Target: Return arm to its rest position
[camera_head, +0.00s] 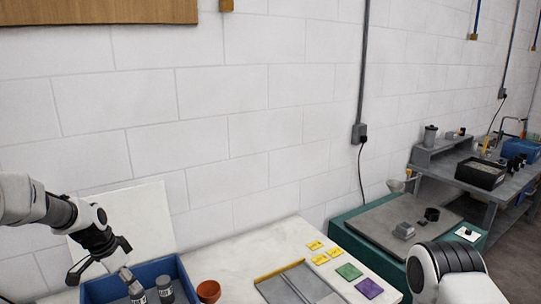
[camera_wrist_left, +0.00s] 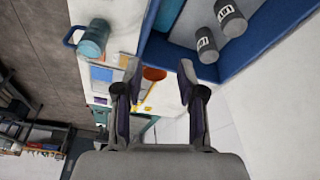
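My left gripper (camera_head: 98,262) is in the head view at the lower left, above the left side of a blue bin (camera_head: 151,270). Its two fingers are spread and nothing is between them. In the left wrist view the gripper (camera_wrist_left: 160,72) also shows open and empty. Grey labelled cylinders (camera_head: 165,288) stand in the blue bin, and they also show in the left wrist view (camera_wrist_left: 230,17). My right arm (camera_head: 450,272) shows at the lower right of the head view, but its gripper is out of view.
A terracotta pot (camera_head: 208,291) stands right of the bin. Yellow cards (camera_head: 320,258), a green square (camera_head: 348,271) and a purple square (camera_head: 369,288) lie on the white table (camera_head: 245,255). A teal-edged bench (camera_head: 350,232) stands at right. A teal mug (camera_wrist_left: 94,40) shows in the wrist view.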

